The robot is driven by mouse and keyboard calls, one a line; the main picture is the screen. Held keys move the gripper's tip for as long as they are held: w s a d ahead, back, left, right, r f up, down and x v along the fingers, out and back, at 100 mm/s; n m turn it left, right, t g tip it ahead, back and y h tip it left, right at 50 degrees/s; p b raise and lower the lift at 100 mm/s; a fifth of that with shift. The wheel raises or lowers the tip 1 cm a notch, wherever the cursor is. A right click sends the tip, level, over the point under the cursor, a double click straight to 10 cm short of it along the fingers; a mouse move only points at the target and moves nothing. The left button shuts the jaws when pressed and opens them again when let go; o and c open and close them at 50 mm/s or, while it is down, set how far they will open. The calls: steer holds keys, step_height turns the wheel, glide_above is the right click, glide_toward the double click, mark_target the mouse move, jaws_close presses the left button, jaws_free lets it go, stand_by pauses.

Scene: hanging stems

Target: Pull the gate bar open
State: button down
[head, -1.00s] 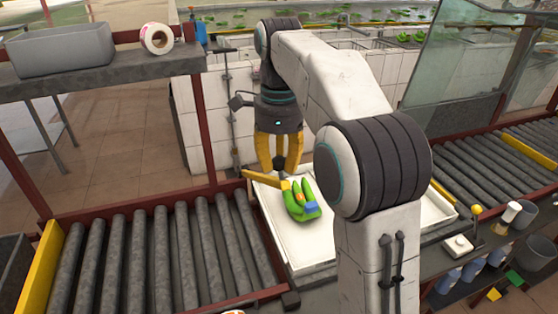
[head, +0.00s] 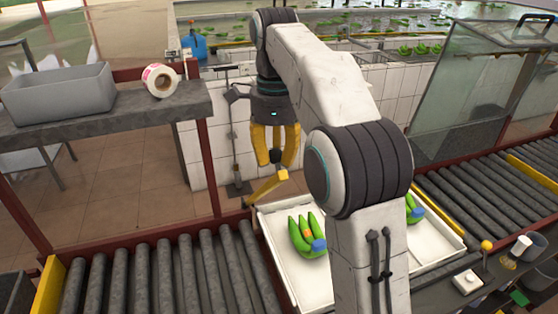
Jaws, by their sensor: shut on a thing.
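The yellow gate bar (head: 266,188) slants from the roller conveyor's far edge, near the tray's upper left corner, up and right to its end under my gripper. My gripper (head: 277,158) points down, its yellow fingers shut around a dark piece at the bar's raised right end. The contact is small in this view. A white tray (head: 292,278) lies just below the bar, holding a bunch of green bananas (head: 305,238) with a blue end. The bar stands clear of the bananas in the picture. My arm hides the tray's middle.
Rollers (head: 170,275) run left of the tray, and more rollers (head: 470,215) run right. A shelf at left holds a grey bin (head: 60,92) and a label roll (head: 160,80). A tiled wall (head: 205,150) and a glass panel (head: 475,95) stand behind.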

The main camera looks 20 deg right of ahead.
steer(key=shift+w+r+p, duration=0.3)
steer(key=shift+w+r, duration=0.2)
steer(key=shift+w, duration=0.2)
steer(key=c, duration=0.9)
jaws_free()
steer(key=shift+s+f, duration=0.1)
